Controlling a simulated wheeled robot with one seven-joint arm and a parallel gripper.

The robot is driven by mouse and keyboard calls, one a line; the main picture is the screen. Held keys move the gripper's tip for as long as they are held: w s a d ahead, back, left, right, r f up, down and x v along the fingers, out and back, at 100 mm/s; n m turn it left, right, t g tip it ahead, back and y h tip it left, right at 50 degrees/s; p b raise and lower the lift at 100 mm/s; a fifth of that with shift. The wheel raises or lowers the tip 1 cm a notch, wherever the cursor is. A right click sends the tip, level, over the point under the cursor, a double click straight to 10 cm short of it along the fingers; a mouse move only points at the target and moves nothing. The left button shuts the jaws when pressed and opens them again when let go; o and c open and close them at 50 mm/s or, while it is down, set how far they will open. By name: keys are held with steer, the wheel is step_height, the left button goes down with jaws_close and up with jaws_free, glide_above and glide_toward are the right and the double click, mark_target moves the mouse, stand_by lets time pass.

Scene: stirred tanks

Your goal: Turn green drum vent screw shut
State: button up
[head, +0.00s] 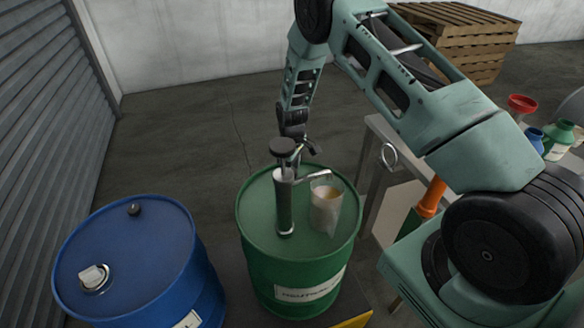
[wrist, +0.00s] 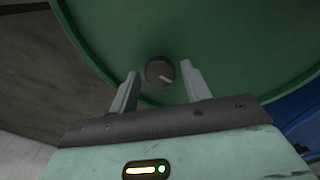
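The green drum (head: 258,215) stands in the middle of the head view, and its green lid (wrist: 240,40) fills the top of the wrist view. The vent screw (wrist: 159,72) is a dark round knob with a pale mark pointing to the lower right, near the lid's rim. My gripper (wrist: 160,68) is open, one finger on each side of the knob, with a gap on both sides. How far the tips are above the lid I cannot tell. In the head view my gripper (head: 306,146) is at the drum's far edge, and the pump hides the screw.
A hand pump (head: 284,200) stands on the green drum, with a beaker (head: 326,207) hanging under its spout. A blue drum (head: 120,255) is at the left. A bench (head: 378,128) with a funnel (head: 522,104) and bottles is at the right. Pallets (head: 462,50) stand behind.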

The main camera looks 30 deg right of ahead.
steer(key=c, duration=0.7)
steer(key=shift+o, duration=0.2)
steer(key=shift+m, duration=0.3)
steer(key=m+b, duration=0.2)
steer(key=m, duration=0.9)
steer(key=shift+m+b, duration=0.3)
steer(key=m, duration=0.5)
steer(key=shift+r+m, duration=0.1)
steer(key=shift+m, duration=0.2)
steer(key=o, duration=1)
steer(key=shift+c, duration=0.2)
